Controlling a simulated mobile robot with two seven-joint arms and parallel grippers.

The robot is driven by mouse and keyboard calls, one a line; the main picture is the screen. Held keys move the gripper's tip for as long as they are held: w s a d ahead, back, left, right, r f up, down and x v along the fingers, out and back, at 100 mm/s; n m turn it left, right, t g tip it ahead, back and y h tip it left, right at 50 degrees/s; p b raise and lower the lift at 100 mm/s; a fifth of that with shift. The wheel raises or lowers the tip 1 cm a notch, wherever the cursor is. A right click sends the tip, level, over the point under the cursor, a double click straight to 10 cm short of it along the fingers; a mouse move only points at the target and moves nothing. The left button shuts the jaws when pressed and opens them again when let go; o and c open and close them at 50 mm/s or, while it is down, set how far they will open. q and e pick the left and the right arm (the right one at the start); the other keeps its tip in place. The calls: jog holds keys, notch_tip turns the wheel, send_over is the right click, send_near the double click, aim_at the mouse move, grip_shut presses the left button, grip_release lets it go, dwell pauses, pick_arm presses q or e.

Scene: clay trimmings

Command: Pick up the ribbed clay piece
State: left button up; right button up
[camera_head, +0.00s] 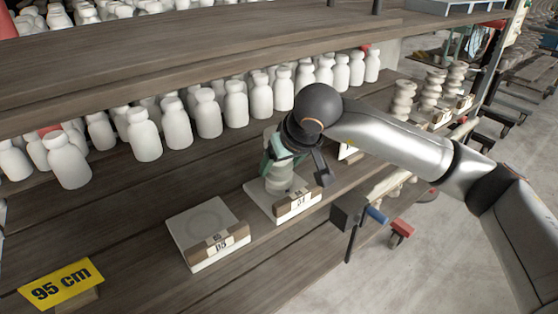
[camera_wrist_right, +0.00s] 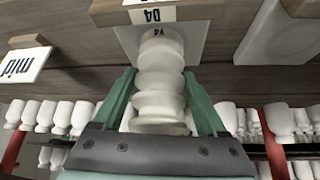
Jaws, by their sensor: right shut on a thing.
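The ribbed clay piece (camera_wrist_right: 160,85) is white with stacked rounded rings. In the right wrist view it stands between the green fingers of my right gripper (camera_wrist_right: 163,100), which is shut on it. In the head view the piece (camera_head: 278,178) shows partly below my right gripper (camera_head: 280,160), over the white tile labelled 04 (camera_head: 262,212). My wrist hides its upper part. I cannot tell whether its base touches the tile. My left gripper is not in view.
Rows of white bottles (camera_head: 145,135) stand behind, under an upper shelf board (camera_head: 170,70). More ribbed pieces (camera_head: 430,90) stand at the far right. A yellow 95 cm sign (camera_head: 60,284) is at front left.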

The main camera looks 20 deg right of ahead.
grip_shut()
jog(key=shift+r, duration=0.15)
